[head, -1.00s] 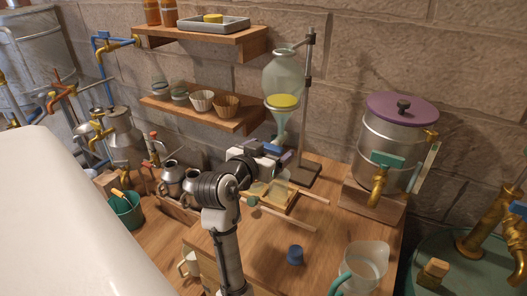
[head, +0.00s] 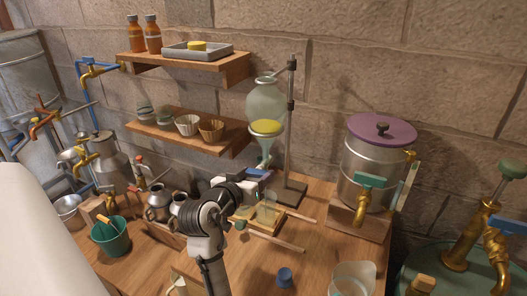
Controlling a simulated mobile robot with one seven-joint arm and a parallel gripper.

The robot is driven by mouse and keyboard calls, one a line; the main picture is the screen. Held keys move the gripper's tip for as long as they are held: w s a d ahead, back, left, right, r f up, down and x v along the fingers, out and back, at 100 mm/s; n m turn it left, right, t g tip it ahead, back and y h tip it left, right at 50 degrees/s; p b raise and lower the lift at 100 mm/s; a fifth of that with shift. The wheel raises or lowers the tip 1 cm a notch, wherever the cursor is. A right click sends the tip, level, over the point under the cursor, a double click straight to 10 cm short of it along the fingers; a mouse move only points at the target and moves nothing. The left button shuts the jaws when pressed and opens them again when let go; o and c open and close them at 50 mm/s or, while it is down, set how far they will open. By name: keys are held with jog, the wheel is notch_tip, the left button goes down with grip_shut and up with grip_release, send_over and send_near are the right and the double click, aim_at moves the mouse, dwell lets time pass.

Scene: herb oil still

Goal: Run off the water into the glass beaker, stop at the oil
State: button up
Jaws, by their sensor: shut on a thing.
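The glass separating funnel (head: 267,102) hangs upright on a dark stand (head: 291,110) by the wall. A yellow layer (head: 267,127) shows in it, above a pale, greenish lower part that narrows to the stem (head: 265,150). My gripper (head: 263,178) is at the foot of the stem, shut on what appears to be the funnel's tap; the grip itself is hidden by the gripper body. A clear glass vessel, probably the beaker (head: 268,212), stands on a wooden board below and partly behind my gripper. Its level and any stream into it cannot be made out.
A steel pot (head: 376,170) with a purple lid and brass tap stands right of the stand. A glass jug (head: 352,280) and a small blue cap (head: 284,278) are at the front. Wooden rods (head: 275,238) lie near the board. Shelves (head: 185,130) overhang at left.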

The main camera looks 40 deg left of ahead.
jog(key=shift+n+p, duration=0.35)
jog(key=shift+n, duration=0.25)
jog(key=shift+r+n+h+p, duration=0.25)
jog(key=shift+n+p, duration=0.25)
jog(key=shift+p, duration=0.25)
jog(key=shift+n+p, duration=0.4)
jog(key=shift+p, duration=0.1)
jog(key=shift+a+f+n+h+p, duration=0.1)
jog(key=shift+f+n+h+p, duration=0.25)
jog(key=shift+n, duration=0.25)
jog(key=shift+r, duration=0.1)
